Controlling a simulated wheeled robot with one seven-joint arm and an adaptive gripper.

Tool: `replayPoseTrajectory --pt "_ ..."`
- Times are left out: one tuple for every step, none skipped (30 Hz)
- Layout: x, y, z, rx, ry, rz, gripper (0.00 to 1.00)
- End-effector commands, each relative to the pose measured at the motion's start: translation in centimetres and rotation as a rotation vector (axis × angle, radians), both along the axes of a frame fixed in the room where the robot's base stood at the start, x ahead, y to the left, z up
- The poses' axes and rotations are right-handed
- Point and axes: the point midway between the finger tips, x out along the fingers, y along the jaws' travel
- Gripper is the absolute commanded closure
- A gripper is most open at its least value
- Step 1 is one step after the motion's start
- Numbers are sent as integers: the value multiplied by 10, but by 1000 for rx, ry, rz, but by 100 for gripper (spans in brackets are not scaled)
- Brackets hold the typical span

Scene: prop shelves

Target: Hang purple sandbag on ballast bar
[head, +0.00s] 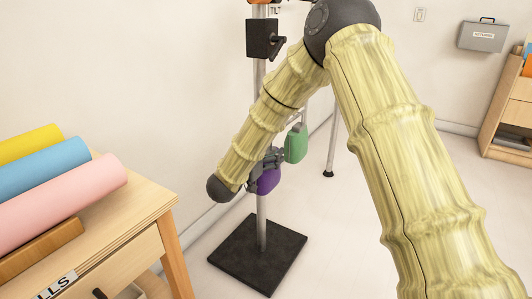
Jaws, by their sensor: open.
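The purple sandbag (268,182) is low beside the metal pole of a stand, partly hidden by my arm and gripper. My gripper (270,160) is right at the top of the purple sandbag and is open. I cannot tell whether the bag hangs from the bar or touches the fingers. A green sandbag (296,144) hangs a little higher and to the right. The ballast bar is mostly hidden behind my arm and gripper; only a small part near the green bag's top may show.
The stand's pole (262,222) rises from a black square base (258,255) and carries a black box (264,38). A wooden cabinet (130,196) with coloured rolls stands at left. Another thin leg (333,140) stands behind. Shelves (508,105) are far right. Floor right of the base is clear.

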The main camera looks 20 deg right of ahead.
Motion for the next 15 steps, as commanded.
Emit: replayPoseTrajectory --pt "-1 0 -3 1 5 0 17" --pt "-1 0 -3 2 5 0 17" --pt "-1 0 -3 1 5 0 17" --pt "-1 1 -3 1 5 0 17" --pt "-2 2 -3 1 5 1 17" --pt "-3 4 -2 1 4 1 17" --pt "-5 6 -2 1 3 1 17" --pt "-6 8 -2 0 4 1 17" --pt "-9 12 -2 0 4 2 17" --pt "-12 16 -2 0 4 3 17" --pt "-15 19 -2 -1 4 3 17" --pt "-19 25 -2 0 5 2 17" --pt "-22 29 -2 0 4 3 17" --pt "-26 34 -1 0 2 3 17" --pt "-30 40 -1 0 2 3 17"
